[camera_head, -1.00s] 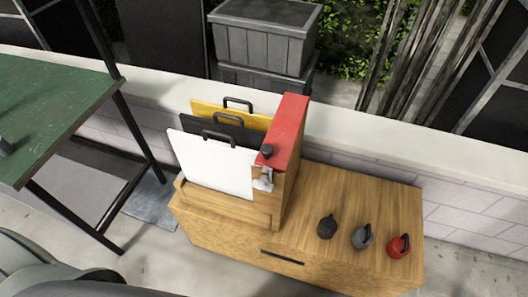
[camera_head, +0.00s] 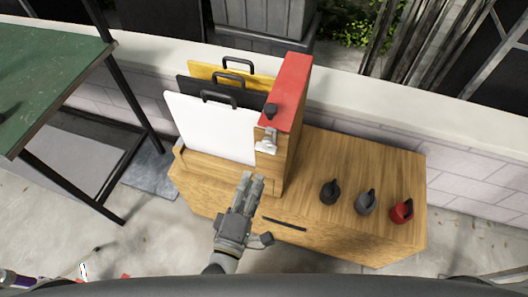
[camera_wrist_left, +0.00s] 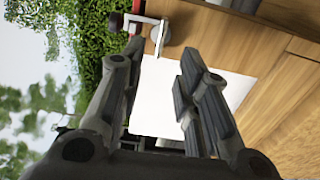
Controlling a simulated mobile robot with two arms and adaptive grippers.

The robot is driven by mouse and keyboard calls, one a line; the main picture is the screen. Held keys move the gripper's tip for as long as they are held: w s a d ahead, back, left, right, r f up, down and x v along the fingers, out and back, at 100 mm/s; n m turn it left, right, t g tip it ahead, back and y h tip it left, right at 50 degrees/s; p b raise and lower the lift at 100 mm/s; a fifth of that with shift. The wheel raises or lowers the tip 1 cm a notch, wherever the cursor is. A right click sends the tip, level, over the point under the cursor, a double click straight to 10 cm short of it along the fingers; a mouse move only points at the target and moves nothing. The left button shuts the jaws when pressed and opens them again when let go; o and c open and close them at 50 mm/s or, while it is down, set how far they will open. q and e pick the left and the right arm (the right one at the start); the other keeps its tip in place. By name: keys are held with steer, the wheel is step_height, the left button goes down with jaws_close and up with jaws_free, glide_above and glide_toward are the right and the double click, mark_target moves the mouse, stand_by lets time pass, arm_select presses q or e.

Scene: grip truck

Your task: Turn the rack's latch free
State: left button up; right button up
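The wooden rack (camera_head: 291,150) has a red top (camera_head: 292,85) and stands on a wooden cabinet. Its pale metal latch (camera_head: 266,141) sits on the rack's front edge, below a black knob (camera_head: 270,111). The latch also shows in the wrist view (camera_wrist_left: 159,36), beyond my fingertips. White (camera_head: 207,128), black (camera_head: 225,99) and yellow (camera_head: 217,76) panels with black handles stand in the rack. My left gripper (camera_head: 253,178) is in front of the rack, below the latch in the picture. Its fingers are apart and empty in the wrist view (camera_wrist_left: 160,52). My right gripper is out of view.
Black (camera_head: 329,192), grey (camera_head: 366,202) and red (camera_head: 401,211) handled objects stand on the cabinet top (camera_head: 375,172) to the right. A green table (camera_head: 50,75) stands at the left. A low wall (camera_head: 380,95) runs behind the cabinet.

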arm_select(q)
steer(key=p+x, duration=0.1)
steer(key=x, duration=0.9)
steer(key=shift+p, duration=0.4)
steer(key=shift+f, duration=0.1)
jaws_close()
